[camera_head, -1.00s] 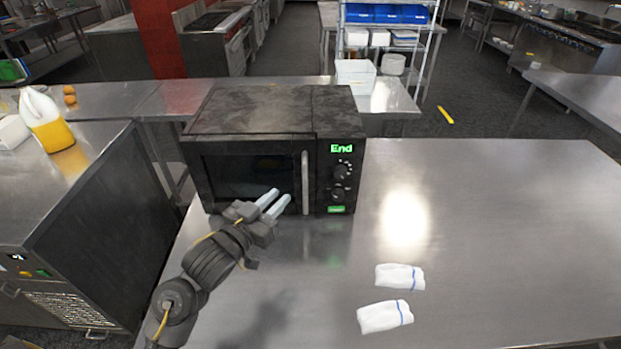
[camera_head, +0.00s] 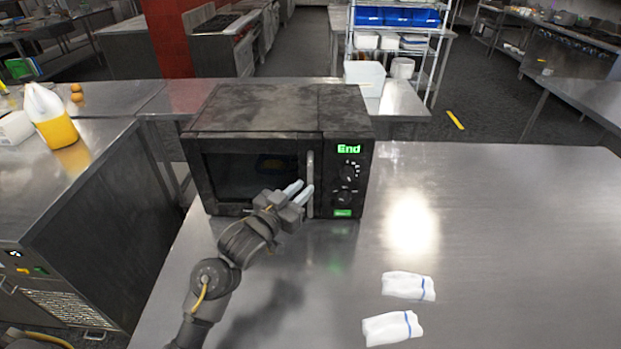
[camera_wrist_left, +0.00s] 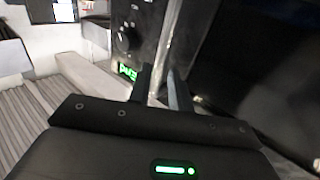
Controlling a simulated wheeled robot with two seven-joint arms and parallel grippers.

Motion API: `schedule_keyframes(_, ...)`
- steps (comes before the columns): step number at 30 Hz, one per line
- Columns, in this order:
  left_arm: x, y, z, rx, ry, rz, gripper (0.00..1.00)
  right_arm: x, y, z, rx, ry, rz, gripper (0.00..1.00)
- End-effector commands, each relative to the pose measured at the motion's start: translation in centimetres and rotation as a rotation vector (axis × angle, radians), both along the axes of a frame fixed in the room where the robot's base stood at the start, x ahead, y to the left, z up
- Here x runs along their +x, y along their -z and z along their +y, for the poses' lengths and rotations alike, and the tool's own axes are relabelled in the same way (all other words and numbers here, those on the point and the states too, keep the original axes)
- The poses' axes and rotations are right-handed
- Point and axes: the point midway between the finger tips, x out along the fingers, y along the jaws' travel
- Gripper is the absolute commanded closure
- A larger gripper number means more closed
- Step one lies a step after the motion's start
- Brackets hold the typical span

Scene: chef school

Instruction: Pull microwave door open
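The black microwave (camera_head: 270,110) stands on the steel table with its door (camera_head: 235,175) shut and a green "End" on its panel. Its upright silver handle (camera_head: 310,165) is at the door's right edge. My left gripper (camera_head: 300,189) is at the lower part of the handle, its two pale fingers apart. In the left wrist view the gripper (camera_wrist_left: 161,86) has a gap between its fingers, and the handle (camera_wrist_left: 168,40) runs down toward that gap. Whether the fingers touch the handle cannot be told. My right gripper is not in view.
Two white folded cloths (camera_head: 408,286) lie on the steel table (camera_head: 480,220) right of the microwave. The table in front of the door is clear apart from my left arm. A jug of yellow liquid (camera_head: 50,115) stands on the left counter.

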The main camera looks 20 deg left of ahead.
Motion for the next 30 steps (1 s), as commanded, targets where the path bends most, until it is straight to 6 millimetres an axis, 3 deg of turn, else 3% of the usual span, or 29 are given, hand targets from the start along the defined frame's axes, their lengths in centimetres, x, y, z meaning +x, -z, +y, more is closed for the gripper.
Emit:
schedule_keyframes(3, 1.9, -0.2, -0.7, -0.002, 0.0, 0.002, 0.8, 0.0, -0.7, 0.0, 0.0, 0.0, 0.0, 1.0)
schedule_keyframes(9, 3.8, -0.1, -1.3, 0.0, -0.002, 0.001, 0.8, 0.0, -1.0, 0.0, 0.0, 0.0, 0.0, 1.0)
schedule_keyframes(20, 4.2, 0.0, -1.5, 0.001, -0.001, 0.001, 0.8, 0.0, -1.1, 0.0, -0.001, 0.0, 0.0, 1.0)
schedule_keyframes(24, 4.2, 0.0, -1.4, 0.001, -0.001, 0.001, 0.98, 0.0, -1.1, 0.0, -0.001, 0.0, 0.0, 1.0)
schedule_keyframes(30, 4.2, 0.1, -1.4, 0.001, -0.001, 0.001, 1.0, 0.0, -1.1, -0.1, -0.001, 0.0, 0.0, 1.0)
